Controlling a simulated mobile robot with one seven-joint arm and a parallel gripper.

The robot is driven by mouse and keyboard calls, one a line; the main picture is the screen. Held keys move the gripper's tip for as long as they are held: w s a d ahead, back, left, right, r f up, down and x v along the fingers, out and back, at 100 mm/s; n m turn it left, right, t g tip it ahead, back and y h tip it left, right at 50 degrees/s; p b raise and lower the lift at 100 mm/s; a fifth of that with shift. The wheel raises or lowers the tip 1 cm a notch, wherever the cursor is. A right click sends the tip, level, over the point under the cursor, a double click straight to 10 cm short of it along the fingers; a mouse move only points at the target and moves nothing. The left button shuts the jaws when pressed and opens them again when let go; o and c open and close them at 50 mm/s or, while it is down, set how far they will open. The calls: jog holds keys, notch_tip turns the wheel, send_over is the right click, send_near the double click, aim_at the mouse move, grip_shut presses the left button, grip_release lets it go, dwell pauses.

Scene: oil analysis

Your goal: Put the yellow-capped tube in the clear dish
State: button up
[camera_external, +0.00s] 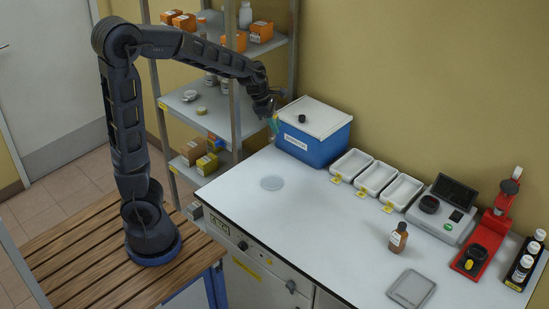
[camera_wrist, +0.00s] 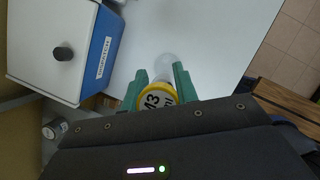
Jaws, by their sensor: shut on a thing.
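My gripper (camera_external: 273,122) is raised at the left end of the white bench, beside the blue box. In the wrist view, its green fingers (camera_wrist: 158,90) are shut on the yellow-capped tube (camera_wrist: 157,96). The yellow cap with a white, marked top faces the camera, and the tube body is mostly hidden beneath it. The clear dish (camera_external: 272,183) lies flat on the bench near its left front edge, apart from and lower than my gripper. A pale round shape beyond the cap in the wrist view looks like the dish, partly covered.
The blue box with a white lid (camera_external: 315,143) stands close to the right of my gripper. Metal shelves (camera_external: 233,75) stand behind my arm. White trays (camera_external: 351,165), a scale (camera_external: 440,212), a brown bottle (camera_external: 398,238) and a red stand (camera_external: 489,236) are farther right. Bench around the dish is clear.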

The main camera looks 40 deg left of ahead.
notch_tip(320, 180, down, 20)
jog(key=shift+a+r, duration=0.1)
jog(key=shift+r, duration=0.05)
dwell(0.6)
jog(key=o, duration=1)
jog(key=shift+c, duration=0.2)
jog(key=s+a+r+m, duration=0.3)
jog(key=s+r, duration=0.1)
jog(key=r, duration=0.4)
jog(key=s+a+r+m, duration=0.2)
jog(key=s+r+m, duration=0.15)
jog(key=r, duration=0.55)
jog(key=s+a+r+m+y, duration=0.1)
jog(key=s+a+r+m, duration=0.1)
jog(key=s+m, duration=0.4)
jog(key=s+a+r+m+t+y, duration=0.1)
jog(key=s+a+r+m, duration=0.1)
jog(key=s+r+m, duration=0.2)
jog(key=s+a+r+m+t+y, duration=0.1)
jog(key=s+r+m, duration=0.3)
jog(key=s+m, duration=0.4)
jog(key=shift+s+a+y, duration=0.4)
jog(key=shift+s, duration=0.2)
jog(key=shift+r, duration=0.1)
